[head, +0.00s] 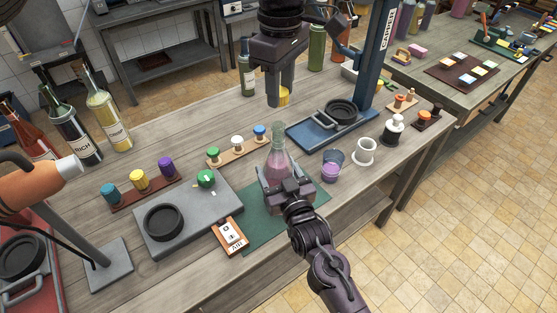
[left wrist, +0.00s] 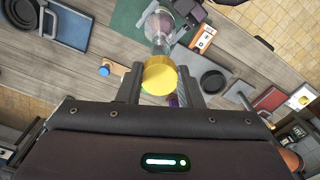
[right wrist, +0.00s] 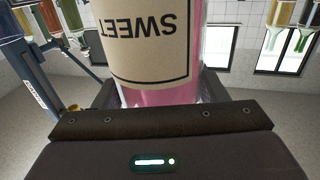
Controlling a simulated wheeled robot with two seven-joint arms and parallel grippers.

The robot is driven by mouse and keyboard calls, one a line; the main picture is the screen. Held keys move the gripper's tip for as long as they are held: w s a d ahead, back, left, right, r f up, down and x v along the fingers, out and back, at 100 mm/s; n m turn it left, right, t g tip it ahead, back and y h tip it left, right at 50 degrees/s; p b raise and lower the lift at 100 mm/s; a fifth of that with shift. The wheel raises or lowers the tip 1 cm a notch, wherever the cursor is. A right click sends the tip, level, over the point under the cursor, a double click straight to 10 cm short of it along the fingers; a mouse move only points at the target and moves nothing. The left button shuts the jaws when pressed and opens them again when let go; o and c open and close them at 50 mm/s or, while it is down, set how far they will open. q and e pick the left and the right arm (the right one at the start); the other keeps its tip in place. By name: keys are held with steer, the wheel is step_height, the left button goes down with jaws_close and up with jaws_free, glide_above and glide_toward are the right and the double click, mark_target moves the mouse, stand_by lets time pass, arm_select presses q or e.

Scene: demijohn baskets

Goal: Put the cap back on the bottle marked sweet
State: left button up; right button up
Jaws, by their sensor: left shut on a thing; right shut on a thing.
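The glass bottle (head: 279,163) with pink liquid stands upright on the green mat, its neck open. In the right wrist view its label reads SWEET (right wrist: 150,40), upside down. My right gripper (head: 287,192) is shut around the bottle's body; its fingers are partly hidden. My left gripper (head: 279,100) points down from above and is shut on a yellow cap (head: 285,95). The cap also shows between the fingers in the left wrist view (left wrist: 159,76). The cap is above the bottle's mouth, apart from it.
A cup of purple liquid (head: 332,166) and a white ring-shaped piece (head: 364,153) stand right of the bottle. A grey plate (head: 188,208) and a price tag (head: 230,236) lie left. A rack of stoppers (head: 238,147) and a blue stand (head: 330,130) are behind.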

arm_select(q)
glide_toward(279, 145)
steer(key=shift+w+d+f, duration=0.15)
steer(key=shift+w+f, duration=0.25)
steer(key=shift+w, duration=0.2)
steer(key=shift+f, duration=0.1)
steer(key=shift+f, duration=0.75)
steer(key=shift+f, duration=0.6)
arm_select(e)
steer(key=c, duration=0.5)
arm_select(q)
steer(key=m, duration=0.5)
steer(key=shift+m, duration=0.3)
steer(key=m, duration=0.4)
steer(key=shift+s+a, duration=0.1)
steer(key=shift+a, duration=0.1)
